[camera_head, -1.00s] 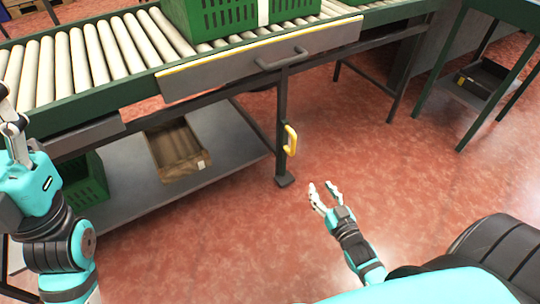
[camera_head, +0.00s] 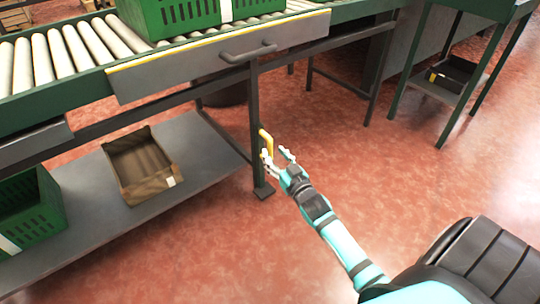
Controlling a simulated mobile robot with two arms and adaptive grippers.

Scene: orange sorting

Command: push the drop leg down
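The drop leg (camera_head: 256,120) is a dark upright post under the grey front panel of the roller conveyor, with a foot plate (camera_head: 264,192) low down near the floor. A yellow handle (camera_head: 267,140) sits on its right side. My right gripper (camera_head: 276,153) is at the lower end of this handle, fingers spread apart. Its left finger overlaps the handle in the picture; I cannot tell whether it touches. My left gripper is not in view.
The grey panel (camera_head: 190,72) carries a dark pull handle (camera_head: 248,53). A green crate (camera_head: 185,15) stands on the rollers. A lower shelf (camera_head: 95,215) at left holds a cardboard box (camera_head: 140,165) and a green crate (camera_head: 30,208). Red floor (camera_head: 360,180) to the right is clear.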

